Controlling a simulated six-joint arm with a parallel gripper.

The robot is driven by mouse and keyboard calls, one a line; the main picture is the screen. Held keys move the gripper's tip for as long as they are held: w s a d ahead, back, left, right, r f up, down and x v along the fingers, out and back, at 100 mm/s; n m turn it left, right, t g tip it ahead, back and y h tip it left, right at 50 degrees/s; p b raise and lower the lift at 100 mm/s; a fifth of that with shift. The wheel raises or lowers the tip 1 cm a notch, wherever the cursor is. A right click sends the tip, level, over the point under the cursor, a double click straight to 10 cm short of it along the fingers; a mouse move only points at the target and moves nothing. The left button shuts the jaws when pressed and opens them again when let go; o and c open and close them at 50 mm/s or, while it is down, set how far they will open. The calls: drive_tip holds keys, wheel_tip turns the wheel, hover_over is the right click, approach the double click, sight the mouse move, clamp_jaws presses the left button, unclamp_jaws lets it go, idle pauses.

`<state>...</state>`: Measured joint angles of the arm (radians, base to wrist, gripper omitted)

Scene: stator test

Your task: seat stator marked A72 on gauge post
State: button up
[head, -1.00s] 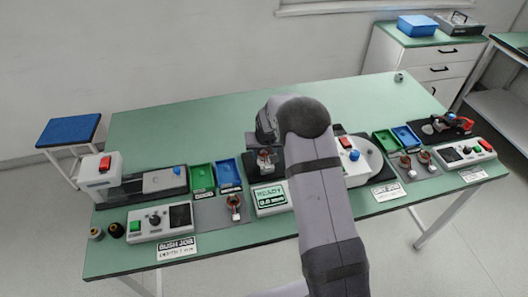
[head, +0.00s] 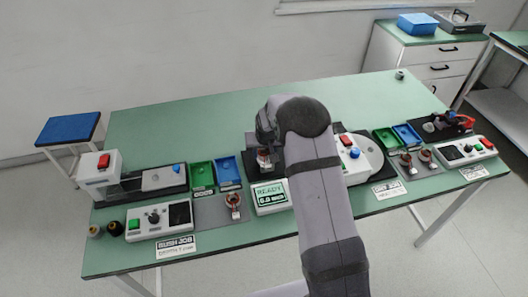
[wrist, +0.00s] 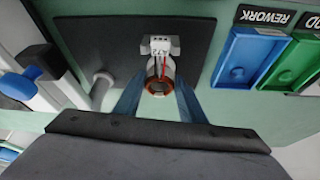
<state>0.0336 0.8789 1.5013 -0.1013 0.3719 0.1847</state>
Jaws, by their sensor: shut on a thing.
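My gripper (wrist: 158,100) is shut on a stator (wrist: 160,75), a pale ring with copper windings, red leads and a white connector block. In the head view the held stator (head: 263,158) shows below my gripper (head: 266,145), over a black plate. In the wrist view a grey upright post (wrist: 103,88), likely the gauge post, stands on the black plate (wrist: 130,32), left of the stator and apart from it.
A blue REWORK tray (wrist: 250,55) and a green tray (wrist: 295,65) lie beside the plate. A READY display box (head: 271,197) stands in front. Another stator (head: 234,203) sits on a grey mat to the left; two more (head: 415,160) are at right.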

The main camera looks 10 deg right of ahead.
drive_tip(key=o, duration=1.2)
drive_tip(key=shift+o, duration=0.2)
drive_tip(key=shift+b+v, duration=1.1)
drive_tip(key=shift+v, duration=2.6)
drive_tip(key=s+a+g, duration=0.1)
drive_tip(key=s+g, duration=0.1)
drive_tip(key=s, duration=1.4)
drive_tip(key=s+a+r+n+g, duration=0.1)
drive_tip(key=s+g, duration=0.1)
drive_tip(key=s, duration=1.5)
drive_tip(key=shift+s+a+r+n+g+y, duration=0.15)
drive_tip(key=shift+a+r+n+g+y, duration=0.1)
drive_tip(key=shift+r+n+g+y, duration=0.1)
